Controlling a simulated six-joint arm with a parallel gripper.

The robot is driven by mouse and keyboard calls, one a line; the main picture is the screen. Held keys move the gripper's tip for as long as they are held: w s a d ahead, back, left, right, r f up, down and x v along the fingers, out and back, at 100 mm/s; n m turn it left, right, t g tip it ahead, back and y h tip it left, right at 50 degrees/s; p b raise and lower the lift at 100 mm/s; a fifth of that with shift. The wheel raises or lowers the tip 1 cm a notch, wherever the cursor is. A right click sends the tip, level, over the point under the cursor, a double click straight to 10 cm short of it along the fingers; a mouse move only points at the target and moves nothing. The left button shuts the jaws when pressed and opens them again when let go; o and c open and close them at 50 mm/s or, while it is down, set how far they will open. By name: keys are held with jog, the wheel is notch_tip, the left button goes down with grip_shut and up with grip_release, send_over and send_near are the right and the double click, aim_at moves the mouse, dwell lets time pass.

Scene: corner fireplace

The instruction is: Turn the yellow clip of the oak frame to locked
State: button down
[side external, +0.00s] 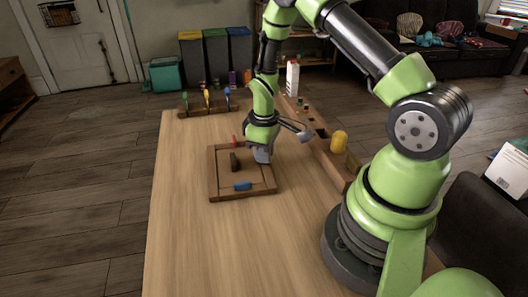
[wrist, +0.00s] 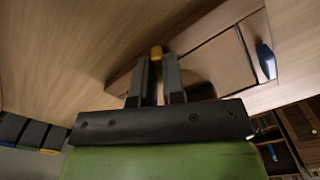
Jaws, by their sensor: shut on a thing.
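The oak frame (side external: 213,180) lies on the table, and part of it shows in the wrist view (wrist: 205,30). The yellow clip (wrist: 156,52) is between my fingertips at the frame's edge in the wrist view. In the side view my gripper (side external: 262,156) is over the frame's right side and hides this clip. My gripper (wrist: 158,66) is shut on the yellow clip. A blue clip (side external: 243,186) is on the near side and a red clip (side external: 234,140) on the far side. The clip's exact angle is hard to tell.
A long wooden tray (side external: 325,155) with a yellow cylinder (side external: 339,141) lies right of the frame. A wooden rack (side external: 200,108) with green, yellow and blue pieces stands at the table's far end. The table left of and nearer than the frame is clear.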

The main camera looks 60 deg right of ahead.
jog(key=n, duration=0.6)
dwell(0.6)
jog(key=c, duration=1.2)
grip_release()
notch_tip(320, 180, up, 10)
jog(key=shift+r, duration=0.1)
